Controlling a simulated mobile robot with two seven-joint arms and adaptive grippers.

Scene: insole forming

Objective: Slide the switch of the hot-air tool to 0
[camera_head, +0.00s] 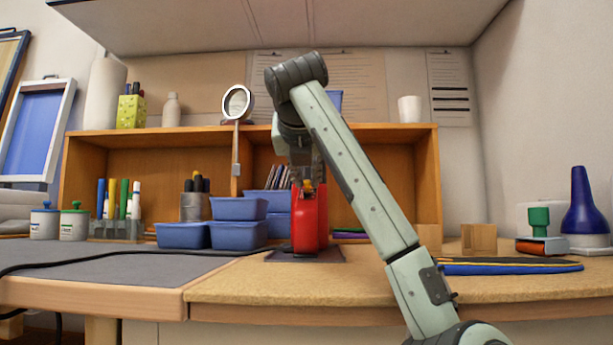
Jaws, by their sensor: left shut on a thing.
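The hot-air tool, a red body (311,222), stands upright on a dark pad (326,254) at the middle of the bench. My left gripper (308,183) points down at the top of the red body. It is shut on the upper part of the tool, where a small orange piece shows between the fingers. The switch cannot be made out; the gripper hides much of the tool's top. My right gripper is not in view.
Blue bins (238,235) stand close to the left of the tool. A black cable (120,252) runs across the grey mat (150,270). A blue-and-black insole (510,267) lies at the right. The wooden shelf (388,134) is behind. The front of the bench is clear.

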